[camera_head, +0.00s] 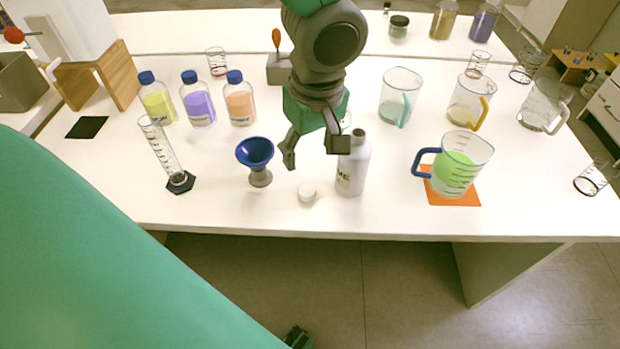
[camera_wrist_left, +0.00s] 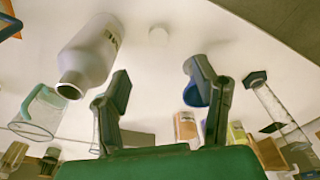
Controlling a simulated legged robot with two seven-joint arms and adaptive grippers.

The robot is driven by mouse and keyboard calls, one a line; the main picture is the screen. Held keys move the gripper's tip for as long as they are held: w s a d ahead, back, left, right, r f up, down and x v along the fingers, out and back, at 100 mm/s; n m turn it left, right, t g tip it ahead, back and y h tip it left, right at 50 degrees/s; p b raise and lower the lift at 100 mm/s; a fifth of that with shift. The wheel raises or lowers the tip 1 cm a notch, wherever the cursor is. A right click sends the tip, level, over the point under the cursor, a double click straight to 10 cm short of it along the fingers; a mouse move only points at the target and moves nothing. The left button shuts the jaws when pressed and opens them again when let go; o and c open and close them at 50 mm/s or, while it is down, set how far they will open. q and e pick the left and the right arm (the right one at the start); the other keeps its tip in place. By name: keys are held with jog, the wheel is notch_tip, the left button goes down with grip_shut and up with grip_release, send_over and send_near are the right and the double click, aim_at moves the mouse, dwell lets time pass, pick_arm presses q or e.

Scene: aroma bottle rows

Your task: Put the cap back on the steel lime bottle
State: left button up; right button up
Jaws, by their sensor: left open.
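The steel lime bottle (camera_head: 350,178) stands upright and uncapped near the table's front edge, with part of its label showing "ME". In the left wrist view the bottle (camera_wrist_left: 90,52) is at the upper left, its open neck facing the camera. The small white cap (camera_head: 307,193) lies on the table just left of the bottle; it also shows in the left wrist view (camera_wrist_left: 158,36). My left gripper (camera_head: 313,150) is open and empty above the table, behind the cap in the picture. One finger overlaps the bottle's neck in the head view; I cannot tell if they touch.
A blue funnel (camera_head: 255,155) on a stand and a graduated cylinder (camera_head: 163,150) stand left of the cap. A jug of green liquid (camera_head: 458,165) on an orange mat (camera_head: 440,196) stands right of the bottle. Capped bottles and empty jugs stand farther back. The table front is clear.

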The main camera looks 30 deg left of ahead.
pick_arm(q)
jog(key=b, duration=0.2)
send_over(308, 190)
jog(key=f, duration=0.7)
jog(key=shift+s, duration=0.4)
jog(key=shift+a+f, duration=0.25)
jog(key=shift+f, duration=0.2)
jog(key=shift+d+r, duration=0.1)
jog(key=shift+d, duration=0.3)
jog(key=f, duration=0.1)
jog(key=f+b, duration=0.1)
jog(key=f, duration=0.3)
jog(key=shift+w+a+b, duration=0.25)
jog(key=shift+w+b, duration=0.15)
jog(key=shift+a+f, duration=0.1)
jog(key=shift+f, duration=0.05)
jog(key=c, duration=0.8)
